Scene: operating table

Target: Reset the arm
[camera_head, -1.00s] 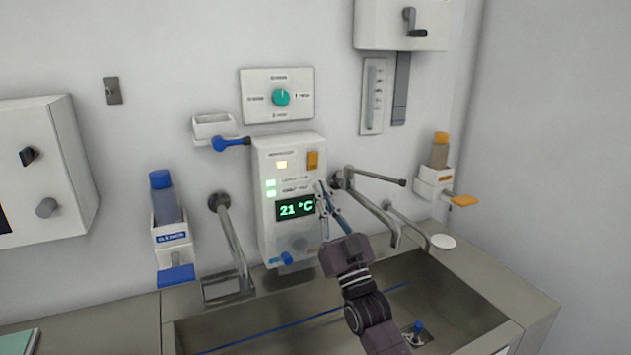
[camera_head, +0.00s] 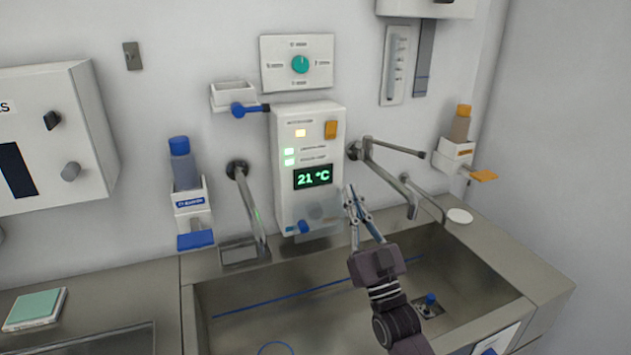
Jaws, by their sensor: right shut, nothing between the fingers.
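My right gripper (camera_head: 349,192) points up and away over the sink, its slim fingers together with nothing between them. Its tips appear just to the right of the lower part of the white control box (camera_head: 283,203), below the 21 °C display (camera_head: 313,177). I cannot tell whether they touch it. My right arm (camera_head: 396,315) comes in from the bottom. My left gripper is not in view.
The steel sink (camera_head: 250,325) lies below the gripper. A lever faucet (camera_head: 385,180) stands out right of the box, and another spout (camera_head: 247,207) is on the left. A blue-capped dispenser (camera_head: 184,170) and an orange-capped one (camera_head: 460,130) hang on the wall.

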